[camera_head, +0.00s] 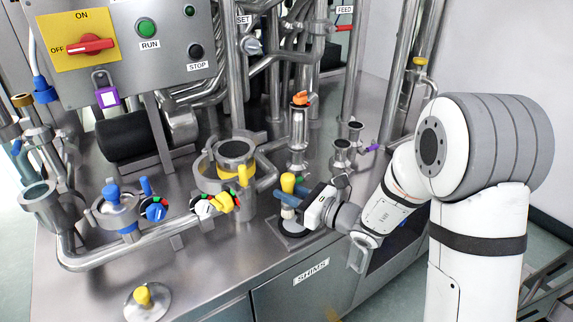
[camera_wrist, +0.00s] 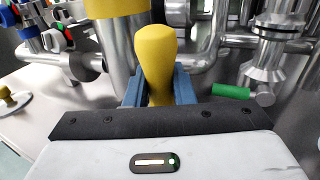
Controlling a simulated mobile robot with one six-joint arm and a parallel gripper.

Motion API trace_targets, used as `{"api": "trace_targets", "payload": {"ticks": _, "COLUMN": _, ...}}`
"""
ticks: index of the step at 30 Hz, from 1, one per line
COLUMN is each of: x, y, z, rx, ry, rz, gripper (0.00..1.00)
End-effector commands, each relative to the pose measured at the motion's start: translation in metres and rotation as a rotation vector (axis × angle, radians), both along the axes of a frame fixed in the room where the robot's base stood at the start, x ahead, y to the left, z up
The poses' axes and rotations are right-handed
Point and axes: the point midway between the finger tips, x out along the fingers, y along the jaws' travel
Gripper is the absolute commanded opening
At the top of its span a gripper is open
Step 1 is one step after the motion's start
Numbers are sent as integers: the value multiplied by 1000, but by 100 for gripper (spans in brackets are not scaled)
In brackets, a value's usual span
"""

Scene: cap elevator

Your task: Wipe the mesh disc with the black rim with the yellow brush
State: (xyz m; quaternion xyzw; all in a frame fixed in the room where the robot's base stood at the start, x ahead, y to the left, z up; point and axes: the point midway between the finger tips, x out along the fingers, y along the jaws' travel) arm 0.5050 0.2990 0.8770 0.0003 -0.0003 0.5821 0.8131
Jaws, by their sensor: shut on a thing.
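The yellow brush shows its handle (camera_head: 288,183) upright in the head view, near the front edge of the steel deck. My gripper (camera_head: 289,199) is shut on it. In the wrist view the yellow handle (camera_wrist: 155,55) stands between my blue fingers (camera_wrist: 157,90). The brush's bristles are hidden in the wrist view. A dark round base lies below the brush in the head view; I cannot tell whether the brush touches it. A mesh disc with a black rim (camera_head: 236,150) appears to lie on top of the steel cylinder with a yellow band, left of and behind my gripper.
A steel pipe with blue, white and yellow valves (camera_head: 204,209) runs left of my gripper. A yellow knob on a round plate (camera_head: 143,296) sits at the front left. A steel column with an orange top (camera_head: 299,130) stands behind. Bare deck lies at front centre.

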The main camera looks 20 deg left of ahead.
Motion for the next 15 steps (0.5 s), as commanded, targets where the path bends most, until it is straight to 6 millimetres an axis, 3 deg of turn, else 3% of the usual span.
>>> {"api": "trace_targets", "payload": {"ticks": 3, "x": 1, "y": -1, "z": 23, "rx": 2, "ry": -7, "rz": -4, "gripper": 0}}
{"api": "trace_targets", "payload": {"ticks": 15, "x": 3, "y": -5, "z": 56, "rx": 0, "ry": -2, "rz": -11, "gripper": 0}}
